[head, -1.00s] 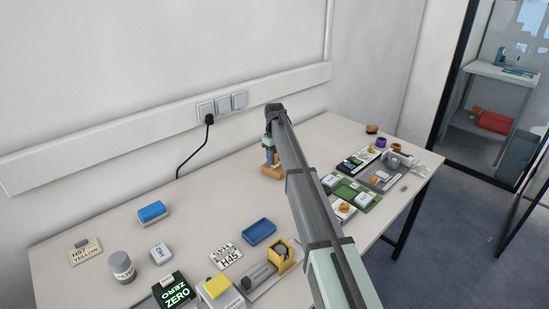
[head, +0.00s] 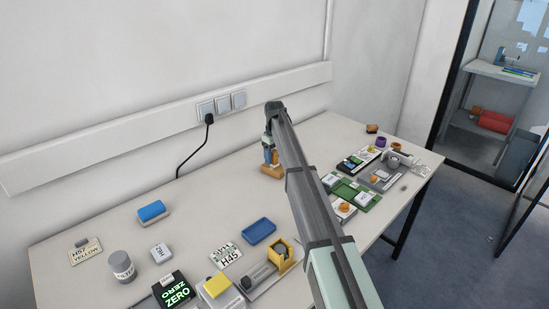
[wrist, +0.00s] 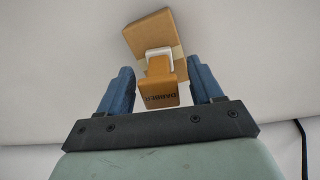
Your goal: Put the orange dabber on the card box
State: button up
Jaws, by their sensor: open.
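The orange dabber (wrist: 160,84) shows in the wrist view between the blue fingers of my gripper (wrist: 161,88), with lettering on its near face and a white part at its far end. The fingers stand open, with a gap visible on each side of the dabber. The brown card box (wrist: 152,28) is directly behind the dabber and its white part, and the dabber appears to stand on it. In the head view my gripper (head: 270,153) is at the card box (head: 272,171) near the wall side of the table. My arm partly hides this spot, and exact contact cannot be told.
The table (head: 190,195) is clear around the card box to its left. A blue tray (head: 260,231), a yellow holder (head: 281,254) and a blue block (head: 152,211) stand nearer. Green trays (head: 352,192) and several small parts are at the right. A black cable (head: 195,155) hangs by the wall.

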aim_at(274, 151)
notch_tip(274, 151, up, 12)
jog(key=shift+f, duration=0.25)
dwell(0.4)
